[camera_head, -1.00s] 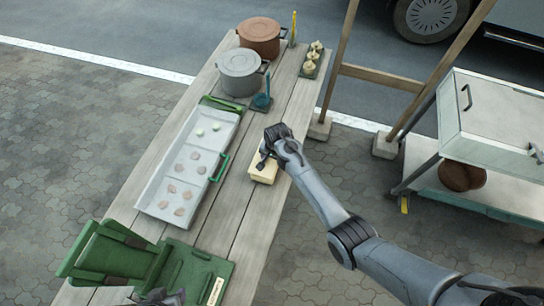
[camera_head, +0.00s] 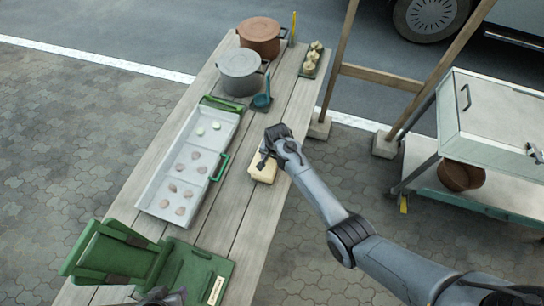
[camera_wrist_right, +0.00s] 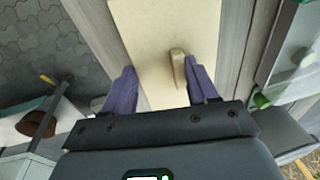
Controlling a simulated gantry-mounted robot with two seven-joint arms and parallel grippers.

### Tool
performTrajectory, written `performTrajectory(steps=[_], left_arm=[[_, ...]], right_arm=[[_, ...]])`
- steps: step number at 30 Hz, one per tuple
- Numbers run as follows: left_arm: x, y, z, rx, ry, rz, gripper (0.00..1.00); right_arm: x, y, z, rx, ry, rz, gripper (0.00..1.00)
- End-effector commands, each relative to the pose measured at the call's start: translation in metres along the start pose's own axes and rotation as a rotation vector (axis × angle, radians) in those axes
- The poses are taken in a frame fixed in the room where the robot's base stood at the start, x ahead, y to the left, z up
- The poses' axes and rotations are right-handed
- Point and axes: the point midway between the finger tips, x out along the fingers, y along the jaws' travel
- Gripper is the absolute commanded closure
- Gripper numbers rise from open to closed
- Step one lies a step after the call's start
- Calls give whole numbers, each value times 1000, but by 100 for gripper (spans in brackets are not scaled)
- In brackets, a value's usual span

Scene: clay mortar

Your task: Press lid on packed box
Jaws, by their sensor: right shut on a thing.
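A pale yellow box (camera_head: 262,174) sits on the plank table, right of the long tray. My right gripper (camera_head: 268,156) is over its far end, and part of the box is hidden behind it. In the right wrist view, a flat pale lid (camera_wrist_right: 160,25) with a small raised handle (camera_wrist_right: 178,68) lies between the two purple fingers (camera_wrist_right: 163,88). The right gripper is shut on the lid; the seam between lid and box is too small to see. My left gripper (camera_head: 160,298) shows only in part at the bottom edge; its jaws are unclear.
A long pale tray (camera_head: 158,168) with several round pieces lies left of the box. A green hinged device (camera_head: 190,268) stands at the near end. A wooden post stands right of the table.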

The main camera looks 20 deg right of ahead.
Motion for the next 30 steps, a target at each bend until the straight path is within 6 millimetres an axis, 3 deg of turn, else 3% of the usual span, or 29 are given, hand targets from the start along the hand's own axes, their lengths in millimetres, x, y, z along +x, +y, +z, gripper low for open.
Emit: performTrajectory(steps=[30], left_arm=[[-1,0,0,0,-1,0,57]], right_arm=[[6,0,1,-1,0,-1,71]])
